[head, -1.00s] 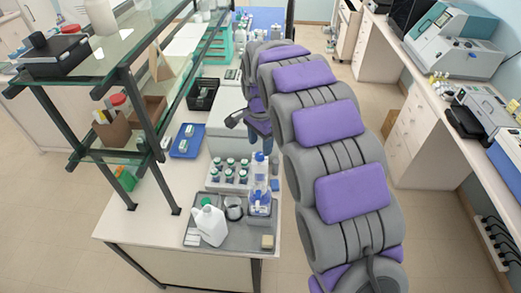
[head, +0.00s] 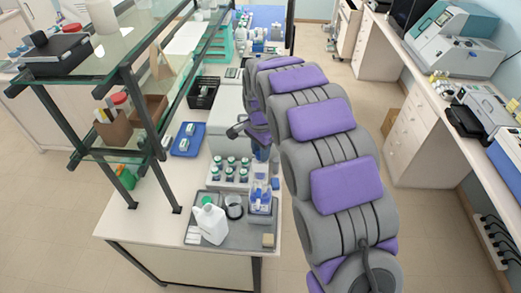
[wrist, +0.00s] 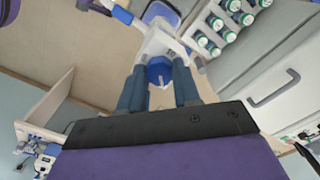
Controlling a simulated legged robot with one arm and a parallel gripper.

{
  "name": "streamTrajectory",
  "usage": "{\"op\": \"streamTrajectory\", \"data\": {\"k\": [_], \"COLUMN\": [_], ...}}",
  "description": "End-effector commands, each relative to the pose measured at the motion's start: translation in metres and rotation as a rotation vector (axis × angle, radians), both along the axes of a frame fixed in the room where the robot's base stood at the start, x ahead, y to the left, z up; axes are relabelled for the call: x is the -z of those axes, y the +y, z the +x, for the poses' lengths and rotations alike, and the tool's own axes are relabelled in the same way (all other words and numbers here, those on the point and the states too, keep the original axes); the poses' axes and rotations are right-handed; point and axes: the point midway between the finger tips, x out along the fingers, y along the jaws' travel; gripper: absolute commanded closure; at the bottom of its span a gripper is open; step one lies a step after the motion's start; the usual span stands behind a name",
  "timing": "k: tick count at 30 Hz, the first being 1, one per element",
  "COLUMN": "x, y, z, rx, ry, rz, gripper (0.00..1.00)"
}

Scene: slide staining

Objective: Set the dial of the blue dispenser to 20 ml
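The blue dispenser (head: 260,204) stands upright at the right of a grey tray on the bench in the head view; its upper part is partly hidden by my arm's end. In the wrist view its white body with a round blue part (wrist: 158,72), which looks like the dial, shows ahead between my fingers. My gripper (wrist: 158,92) is open, with a dark finger on each side of the blue part and visible gaps. I cannot tell whether the fingers touch it. The dial's markings are too small to read.
A white jug (head: 211,222) and a dark beaker (head: 234,208) share the grey tray (head: 240,238) with the dispenser. Several green-capped bottles (head: 230,165) stand in a rack just behind. A glass-shelved frame (head: 150,140) rises at the left. The floor right of the bench is open.

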Motion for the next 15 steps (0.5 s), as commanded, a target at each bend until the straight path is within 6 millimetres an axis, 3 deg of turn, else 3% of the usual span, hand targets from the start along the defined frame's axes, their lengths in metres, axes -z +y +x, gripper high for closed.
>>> {"op": "streamTrajectory", "data": {"k": [8, 15], "x": [-0.0001, 0.0002], "y": [0.0001, -0.0001], "z": [0.0005, 0.0005], "rx": [0.0, -0.021], "ry": [-0.001, -0.001], "rz": [0.001, 0.001], "gripper": [0.99, 0.99]}}
